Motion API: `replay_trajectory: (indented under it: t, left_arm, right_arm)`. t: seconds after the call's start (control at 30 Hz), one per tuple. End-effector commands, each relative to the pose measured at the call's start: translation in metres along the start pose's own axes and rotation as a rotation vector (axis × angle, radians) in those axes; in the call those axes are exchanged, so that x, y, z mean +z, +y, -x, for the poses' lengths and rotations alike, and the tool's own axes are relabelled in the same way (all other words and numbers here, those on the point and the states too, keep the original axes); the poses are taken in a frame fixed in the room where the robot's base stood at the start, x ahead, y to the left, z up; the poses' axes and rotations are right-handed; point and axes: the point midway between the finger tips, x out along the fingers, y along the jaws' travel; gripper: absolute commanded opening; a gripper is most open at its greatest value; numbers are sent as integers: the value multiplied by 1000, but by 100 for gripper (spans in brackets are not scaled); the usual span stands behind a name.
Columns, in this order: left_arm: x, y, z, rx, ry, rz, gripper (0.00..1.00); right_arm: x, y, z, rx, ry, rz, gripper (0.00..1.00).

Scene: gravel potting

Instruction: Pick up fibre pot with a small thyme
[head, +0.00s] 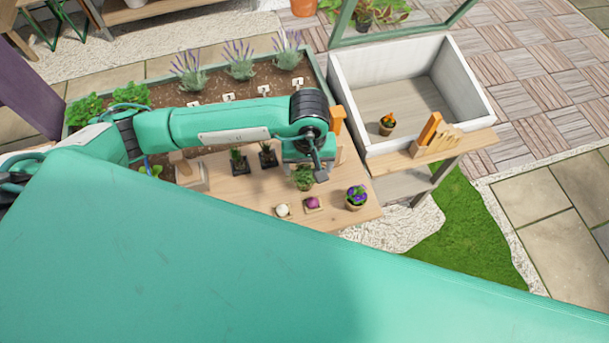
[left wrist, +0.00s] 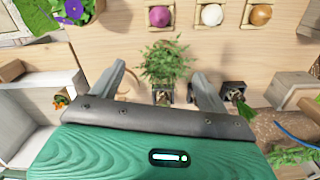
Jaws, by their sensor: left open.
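The small thyme (head: 304,176) is a bushy green plant on the wooden table, below my left gripper (head: 307,170) in the head view. In the left wrist view the thyme (left wrist: 163,60) leans out from its small pot (left wrist: 162,94), which is partly hidden behind the gripper's edge. My left gripper's fingers (left wrist: 158,76) are spread apart, one on each side of the plant, with nothing held. Whether they touch the pot cannot be told. My right gripper is not in view.
Bulbs in small wooden trays (head: 313,204) and a purple-flowered pot (head: 356,198) stand nearby. Dark potted seedlings (head: 239,162) stand to the left. A white cold frame (head: 400,62) holds an orange-flowered pot (head: 387,124). A lavender bed (head: 215,85) lies behind.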

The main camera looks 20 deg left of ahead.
Motion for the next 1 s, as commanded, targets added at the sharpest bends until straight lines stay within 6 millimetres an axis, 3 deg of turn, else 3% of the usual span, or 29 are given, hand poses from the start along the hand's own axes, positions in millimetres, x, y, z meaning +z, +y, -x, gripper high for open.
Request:
replay_trajectory:
  t: [0.37,0.63,0.93,1.0]
  left_arm:
    - [-2,-4,-32,-2,-3,2,77]
    - [-7,-8,-67,-1,-2,1,77]
    - [-8,-8,-74,1,1,0,77]
    - [-8,-8,-74,1,1,0,66]
  right_arm:
    - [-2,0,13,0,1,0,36]
    - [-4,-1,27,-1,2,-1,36]
    - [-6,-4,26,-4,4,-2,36]
    - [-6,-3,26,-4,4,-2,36]
